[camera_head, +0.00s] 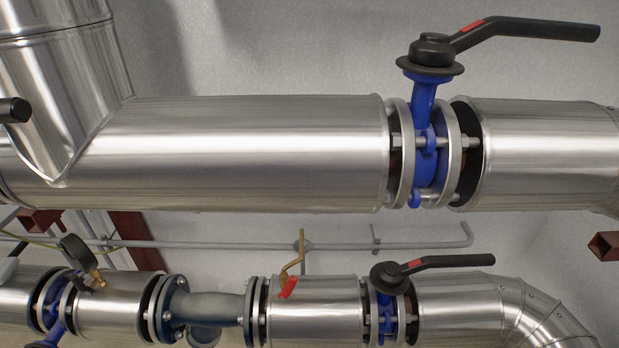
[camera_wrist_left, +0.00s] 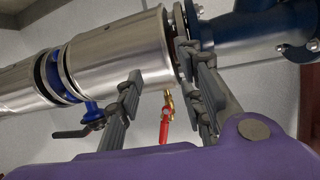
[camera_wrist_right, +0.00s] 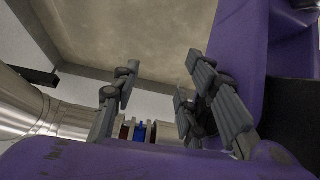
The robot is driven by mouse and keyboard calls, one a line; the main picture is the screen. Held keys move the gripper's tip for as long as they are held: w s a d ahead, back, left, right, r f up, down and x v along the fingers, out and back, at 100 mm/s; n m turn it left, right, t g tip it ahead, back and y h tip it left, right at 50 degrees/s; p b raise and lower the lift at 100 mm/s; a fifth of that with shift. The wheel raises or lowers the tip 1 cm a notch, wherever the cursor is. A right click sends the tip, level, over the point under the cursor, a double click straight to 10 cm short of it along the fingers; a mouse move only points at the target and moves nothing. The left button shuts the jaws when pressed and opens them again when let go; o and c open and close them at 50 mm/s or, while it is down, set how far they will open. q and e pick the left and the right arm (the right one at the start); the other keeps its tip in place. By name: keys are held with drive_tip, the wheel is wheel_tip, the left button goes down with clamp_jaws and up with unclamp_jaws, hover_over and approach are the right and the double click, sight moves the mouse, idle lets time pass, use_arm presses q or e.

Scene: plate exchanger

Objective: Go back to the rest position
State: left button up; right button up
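Neither of my grippers shows in the head view. In the left wrist view my left gripper (camera_wrist_left: 160,72) has its grey fingers spread apart, with nothing between them. Behind the fingers are a silver-clad pipe (camera_wrist_left: 110,60) and a small valve with a red handle (camera_wrist_left: 164,128); I cannot tell how close they are. In the right wrist view my right gripper (camera_wrist_right: 160,70) also has its fingers apart and is empty. Beyond it are a plain ceiling or wall surface and, lower left, a silver pipe (camera_wrist_right: 50,118).
In the head view a large silver pipe (camera_head: 250,150) crosses the scene, with a blue valve (camera_head: 425,135) and its black lever (camera_head: 525,29). A lower pipe run holds a second black lever (camera_head: 450,262), a yellow-brown valve handle (camera_head: 296,262) and a pressure gauge (camera_head: 76,252). A grey wall lies behind.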

use_arm(q)
drive_tip(key=s+a+f+n+g+y, duration=0.1)
drive_tip(key=s+a+f+g, duration=0.15)
drive_tip(key=s, duration=0.75)
drive_tip(key=s+a+f+g, duration=0.1)
drive_tip(key=s+a+g, duration=0.25)
drive_tip(key=s, duration=0.75)
drive_tip(key=s+a+f+n+g+y, duration=0.15)
drive_tip(key=s+a, duration=0.25)
drive_tip(key=s, duration=0.6)
drive_tip(key=w+r+t+p, duration=0.1)
drive_tip(key=w+r+p, duration=0.2)
drive_tip(key=r+p, duration=1)
drive_tip(key=w+r+t+p, duration=0.1)
drive_tip(key=w+r+p, duration=0.3)
drive_tip(key=r+p, duration=0.9)
drive_tip(key=shift+w+d+r+m+h+p, duration=0.15)
drive_tip(key=shift+d+r+m+h+p, duration=0.25)
drive_tip(key=shift+p, duration=1.05)
use_arm(e)
drive_tip(key=w+r+t, duration=0.1)
drive_tip(key=w+r, duration=0.2)
drive_tip(key=r, duration=1)
drive_tip(key=w+r+t, duration=0.1)
drive_tip(key=w+r, duration=0.2)
drive_tip(key=r, duration=1)
drive_tip(key=shift+a+r, duration=0.4)
drive_tip(key=shift+w+r, duration=0.1)
drive_tip(key=shift+w, duration=0.15)
